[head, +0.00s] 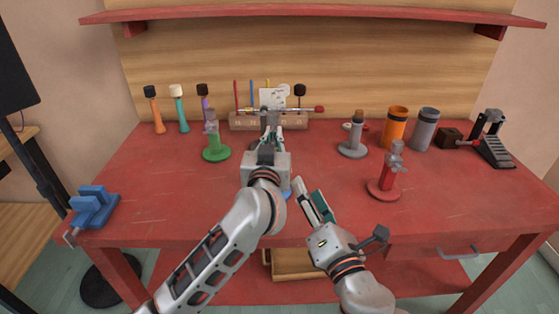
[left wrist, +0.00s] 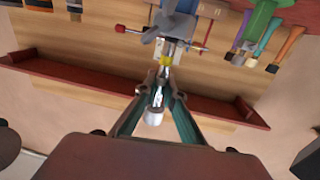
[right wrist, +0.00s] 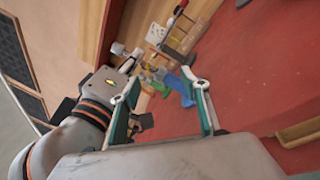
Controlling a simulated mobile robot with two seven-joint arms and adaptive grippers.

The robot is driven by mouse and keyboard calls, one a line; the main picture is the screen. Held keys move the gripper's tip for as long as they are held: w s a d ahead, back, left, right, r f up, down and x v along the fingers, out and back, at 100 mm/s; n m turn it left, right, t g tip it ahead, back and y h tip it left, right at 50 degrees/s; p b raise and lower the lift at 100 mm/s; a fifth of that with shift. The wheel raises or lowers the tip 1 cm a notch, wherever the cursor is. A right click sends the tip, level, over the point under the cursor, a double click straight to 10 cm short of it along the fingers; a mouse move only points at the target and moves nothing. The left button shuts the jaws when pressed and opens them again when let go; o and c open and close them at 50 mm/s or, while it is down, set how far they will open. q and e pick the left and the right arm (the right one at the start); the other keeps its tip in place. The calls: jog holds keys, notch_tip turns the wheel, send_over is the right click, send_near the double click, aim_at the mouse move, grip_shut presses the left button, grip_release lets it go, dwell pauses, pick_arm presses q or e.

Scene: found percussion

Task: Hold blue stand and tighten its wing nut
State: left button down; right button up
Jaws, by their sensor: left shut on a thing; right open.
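The blue stand is mostly hidden behind my left arm in the head view; a bit of its blue base (head: 287,194) shows. The right wrist view shows its blue body (right wrist: 181,88) upright on the table. My left gripper (head: 270,132) is shut on the stand's upper metal post, which is between its fingers in the left wrist view (left wrist: 164,86). A small yellow part (left wrist: 166,60) is on the post just beyond the fingertips; I cannot tell whether it is the wing nut. My right gripper (head: 311,192) is open and empty, low and apart from the stand, right of its base.
A green stand (head: 215,151) is to the left, a grey stand (head: 353,146) and a red stand (head: 386,183) to the right. A wooden rack (head: 240,122) with mallets is behind. A blue clamp (head: 93,207) sits at the left edge. The front-right table top is clear.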

notch_tip(320, 180, up, 4)
jog(key=d+n+t+y, duration=0.1)
jog(key=d+n+t, duration=0.1)
jog(key=n, duration=0.3)
jog(key=f+n+g+y, duration=0.1)
jog(key=f+n+y, duration=0.1)
jog(key=n, duration=0.5)
jog(key=f+n+g+y, duration=0.2)
jog(key=f+n, duration=0.1)
jog(key=n, duration=0.4)
jog(key=f+n+g+y, duration=0.1)
jog(key=f+n+y, duration=0.1)
jog(key=n, duration=0.6)
jog(key=shift+s+a+f+g, duration=0.15)
jog(key=shift+s+a+g, duration=0.05)
jog(key=shift+a+g, duration=0.15)
jog(key=x, duration=1.2)
jog(key=shift+d, duration=0.1)
jog(key=c, duration=1.1)
